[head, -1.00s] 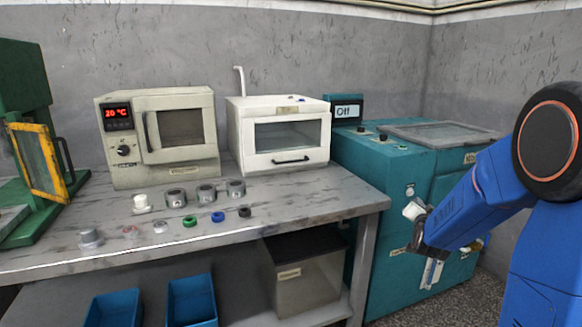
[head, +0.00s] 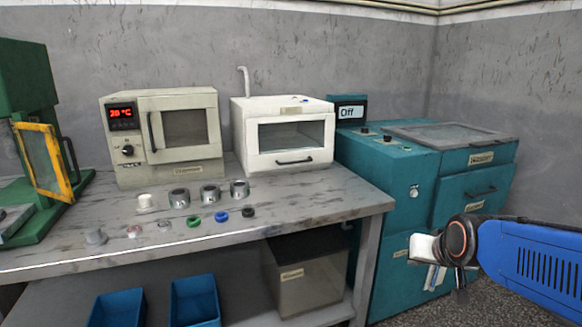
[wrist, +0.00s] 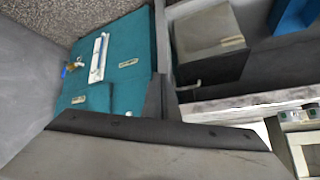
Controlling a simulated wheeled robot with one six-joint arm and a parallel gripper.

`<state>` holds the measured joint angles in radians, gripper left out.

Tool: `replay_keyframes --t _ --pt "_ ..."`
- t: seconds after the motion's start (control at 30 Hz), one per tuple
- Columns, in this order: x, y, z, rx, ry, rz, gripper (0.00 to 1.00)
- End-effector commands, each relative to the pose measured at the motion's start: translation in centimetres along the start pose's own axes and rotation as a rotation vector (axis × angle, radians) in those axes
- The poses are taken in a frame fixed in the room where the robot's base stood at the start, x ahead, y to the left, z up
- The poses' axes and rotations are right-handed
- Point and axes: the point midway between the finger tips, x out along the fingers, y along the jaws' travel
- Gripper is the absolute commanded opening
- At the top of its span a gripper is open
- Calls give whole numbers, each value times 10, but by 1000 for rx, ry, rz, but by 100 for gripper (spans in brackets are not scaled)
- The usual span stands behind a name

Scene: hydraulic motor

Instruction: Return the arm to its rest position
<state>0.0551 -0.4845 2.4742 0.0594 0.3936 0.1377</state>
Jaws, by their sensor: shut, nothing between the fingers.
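My blue arm (head: 535,262) reaches in from the right edge of the head view, low in front of the teal machine. My gripper (head: 461,279) hangs at its end, partly hidden behind the round wrist joint, and looks empty. It is apart from the table and the machine. In the wrist view my gripper (wrist: 160,98) shows as a dark narrow pair of fingers held together, with nothing between them. The rest of my arm is out of view.
The teal machine (head: 400,197) with an "Off" display stands behind my gripper. The grey table (head: 320,200) carries two ovens and several small metal and coloured parts. Blue bins (head: 195,300) and a grey box (head: 305,280) sit below. Open floor lies at lower right.

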Motion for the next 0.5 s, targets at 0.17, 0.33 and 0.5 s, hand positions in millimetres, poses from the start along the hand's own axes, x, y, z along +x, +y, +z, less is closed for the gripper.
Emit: replay_keyframes --t 0.17,0.33,0.5 --pt "-45 3 58 -93 -126 6 0" --pt "-82 10 110 -172 -242 15 0" --pt "-104 18 144 -221 -319 23 0"
